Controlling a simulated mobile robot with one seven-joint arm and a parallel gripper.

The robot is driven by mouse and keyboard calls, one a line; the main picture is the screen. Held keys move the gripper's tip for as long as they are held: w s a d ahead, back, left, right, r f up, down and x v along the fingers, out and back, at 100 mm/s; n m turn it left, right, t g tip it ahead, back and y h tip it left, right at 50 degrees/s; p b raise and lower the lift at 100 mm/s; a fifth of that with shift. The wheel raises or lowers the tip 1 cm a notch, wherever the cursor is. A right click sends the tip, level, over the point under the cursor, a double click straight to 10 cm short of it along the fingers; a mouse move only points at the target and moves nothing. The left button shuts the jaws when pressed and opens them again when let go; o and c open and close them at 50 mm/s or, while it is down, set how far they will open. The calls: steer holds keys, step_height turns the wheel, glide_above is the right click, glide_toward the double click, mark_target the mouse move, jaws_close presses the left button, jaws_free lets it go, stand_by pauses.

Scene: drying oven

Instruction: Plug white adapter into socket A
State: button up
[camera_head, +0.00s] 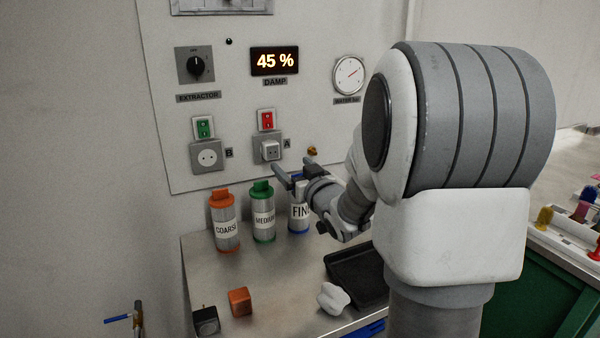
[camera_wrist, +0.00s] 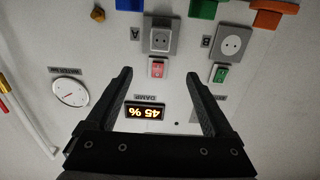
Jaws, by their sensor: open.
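The white adapter (camera_head: 270,151) sits on the front of socket A (camera_head: 258,157), standing out from its grey plate, under a red switch. In the wrist view, which is upside down, the adapter (camera_wrist: 159,39) shows its face with two holes against socket A's plate (camera_wrist: 147,49). It looks plugged in, but its pins are hidden. My gripper (camera_head: 279,176) is open and empty, just below and right of the adapter in the head view. In the wrist view, the gripper (camera_wrist: 159,76) has its fingers spread wide, with nothing between them.
Socket B (camera_head: 206,156) is empty, left of socket A. Orange, green and blue-based bottles (camera_head: 263,215) stand under the sockets. An orange block (camera_head: 239,301), a black block (camera_head: 206,320), a crumpled white item (camera_head: 332,298) and a dark tray (camera_head: 355,275) lie on the table.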

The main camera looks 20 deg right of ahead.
steer(key=s, duration=0.3)
steer(key=shift+s, duration=0.2)
stand_by(0.3)
steer(key=s+a+r+g+p, duration=0.2)
steer(key=s+a+g+p, duration=0.2)
steer(key=s, duration=0.5)
steer(key=s+a+r+g+p, duration=0.3)
steer(key=s+a+g+p, duration=0.1)
steer(key=s, duration=0.6)
steer(key=s+a+r+g+p, duration=0.2)
steer(key=s+a+g+p, duration=0.2)
steer(key=s, duration=0.5)
steer(key=shift+s+a+r, duration=0.15)
steer(key=shift+s+a, duration=0.2)
steer(key=shift+a, duration=0.65)
